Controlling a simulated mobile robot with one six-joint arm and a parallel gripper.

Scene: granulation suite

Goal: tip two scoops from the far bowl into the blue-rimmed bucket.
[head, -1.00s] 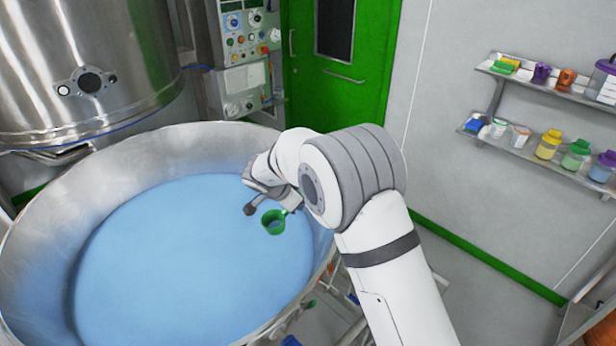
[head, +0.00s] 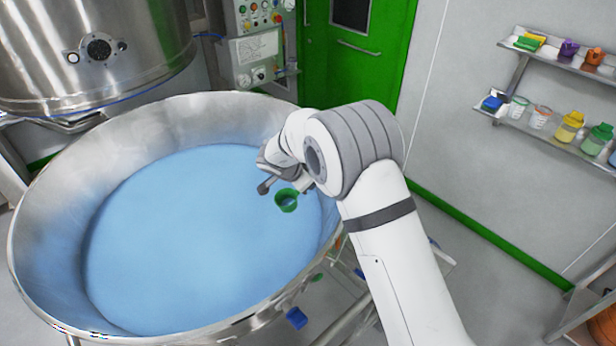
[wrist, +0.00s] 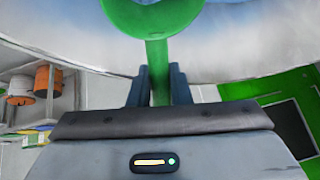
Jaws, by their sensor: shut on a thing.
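A wide steel bowl (head: 75,165) holds a large bed of blue powder and fills the left of the head view. My gripper (wrist: 158,75) is shut on the upright handle of a green scoop, seen between its two dark fingers in the wrist view. In the head view the green scoop (head: 286,201) hangs over the right part of the bowl, with blue showing inside its cup. I cannot tell whether it is above the powder or touching it. Its cup is cut off at the top of the wrist view (wrist: 188,14). I cannot make out the blue-rimmed bucket.
A steel vessel (head: 100,50) stands behind the bowl, with a control panel (head: 258,50) beside a green door (head: 355,60). Wall shelves (head: 560,135) with coloured jars are at right. A small blue item (head: 297,317) sits below the bowl rim.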

